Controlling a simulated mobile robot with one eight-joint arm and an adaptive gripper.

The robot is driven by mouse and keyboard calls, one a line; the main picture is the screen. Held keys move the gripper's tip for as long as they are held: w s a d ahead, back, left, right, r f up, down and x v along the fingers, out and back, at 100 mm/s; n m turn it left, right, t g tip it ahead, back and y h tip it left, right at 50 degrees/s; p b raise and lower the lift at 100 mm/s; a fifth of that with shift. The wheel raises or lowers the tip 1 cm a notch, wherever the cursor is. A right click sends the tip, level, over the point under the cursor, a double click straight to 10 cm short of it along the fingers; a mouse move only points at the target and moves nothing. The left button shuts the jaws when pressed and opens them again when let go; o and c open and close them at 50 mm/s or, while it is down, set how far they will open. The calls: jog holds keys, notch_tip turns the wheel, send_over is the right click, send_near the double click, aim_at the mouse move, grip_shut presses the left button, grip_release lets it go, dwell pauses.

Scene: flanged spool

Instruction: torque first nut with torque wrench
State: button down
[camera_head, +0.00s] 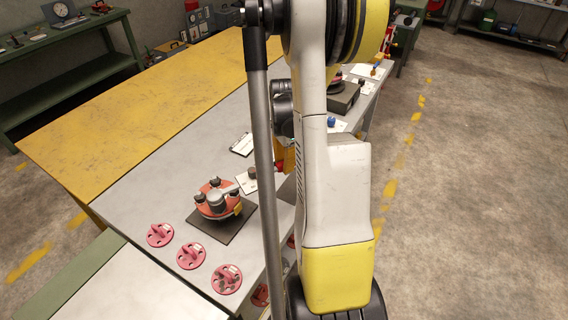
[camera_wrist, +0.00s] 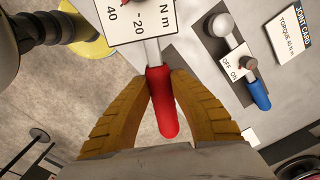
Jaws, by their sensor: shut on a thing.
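In the wrist view my gripper (camera_wrist: 163,88) is shut on the red handle of the torque wrench (camera_wrist: 166,112), with one ribbed finger on each side. The wrench's white scale plate (camera_wrist: 138,14) shows "N m" and numbers; its far end is out of frame. In the head view the flanged spool (camera_head: 213,206), orange-red with dark nuts or bolt ends on top, sits on a dark mat (camera_head: 236,226). I cannot tell which nut is the first, nor whether the wrench touches one.
A joint card (camera_wrist: 297,32) lies on the bench, near an OFF/ON switch plate (camera_wrist: 233,68) and a blue-gripped item (camera_wrist: 259,95). Several red flanged pieces (camera_head: 191,255) line the bench's near edge. The yellow bench top (camera_head: 130,100) is clear, and open floor (camera_head: 470,180) lies to the right.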

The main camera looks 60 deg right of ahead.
jog(key=shift+f+b, duration=0.8)
jog(key=shift+f, duration=0.2)
jog(key=shift+s+a+m+b, duration=0.1)
jog(key=shift+s+a+m, duration=0.35)
jog(key=shift+s, duration=0.25)
jog(key=shift+s+a+m+b, duration=0.1)
jog(key=shift+s+a+m, duration=0.3)
jog(key=shift+s, duration=0.3)
jog(key=shift+s+a+m+b, duration=0.1)
jog(key=shift+s+a+m, duration=0.35)
jog(key=shift+s, duration=0.25)
jog(key=s+a+m, duration=0.2)
jog(key=s+a, duration=0.1)
jog(key=shift+s+a, duration=0.1)
jog(key=shift+s, duration=0.15)
